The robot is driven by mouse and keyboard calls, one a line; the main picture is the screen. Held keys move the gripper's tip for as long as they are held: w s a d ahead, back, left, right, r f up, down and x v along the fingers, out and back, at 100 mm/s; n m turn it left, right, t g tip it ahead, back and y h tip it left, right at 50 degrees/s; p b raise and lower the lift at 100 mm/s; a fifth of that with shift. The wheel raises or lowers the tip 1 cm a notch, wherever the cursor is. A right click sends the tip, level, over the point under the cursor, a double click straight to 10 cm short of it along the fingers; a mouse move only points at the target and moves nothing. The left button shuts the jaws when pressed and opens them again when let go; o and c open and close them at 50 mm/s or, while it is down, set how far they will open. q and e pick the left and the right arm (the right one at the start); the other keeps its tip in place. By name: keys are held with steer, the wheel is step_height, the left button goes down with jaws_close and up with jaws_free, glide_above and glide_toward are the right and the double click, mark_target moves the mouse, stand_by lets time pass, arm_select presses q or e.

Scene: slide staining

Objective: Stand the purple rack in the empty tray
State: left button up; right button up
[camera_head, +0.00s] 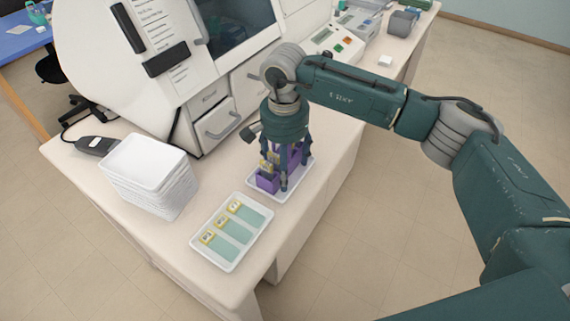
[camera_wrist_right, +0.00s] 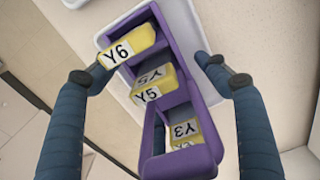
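The purple rack (camera_head: 267,182) is upright over the white tray (camera_head: 292,195) at the table's right edge. I cannot tell whether its base rests on the tray floor. It holds yellow-ended slides marked Y6, Y5 and Y3, clear in the right wrist view. My right gripper (camera_head: 294,170) points down from above, with one finger on each side of the rack. The tray (camera_wrist_right: 215,98) shows behind the rack there. My left gripper is not in view.
A second white tray (camera_head: 228,266) with several yellow-ended slides lies just in front. A stack of white trays (camera_head: 150,178) stands to the left. A large white machine (camera_head: 180,60) is behind. A dark handheld device (camera_head: 92,145) lies at the back left.

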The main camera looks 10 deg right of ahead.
steer(key=shift+r, duration=0.15)
steer(key=shift+r, duration=0.15)
step_height(320, 180, up, 11)
steer(key=b, duration=0.3)
steer(key=shift+f+b, duration=0.2)
steer(key=shift+b, duration=0.1)
steer(key=shift+r, duration=0.6)
steer(key=shift+s+f, duration=0.1)
steer(key=shift+f, duration=0.05)
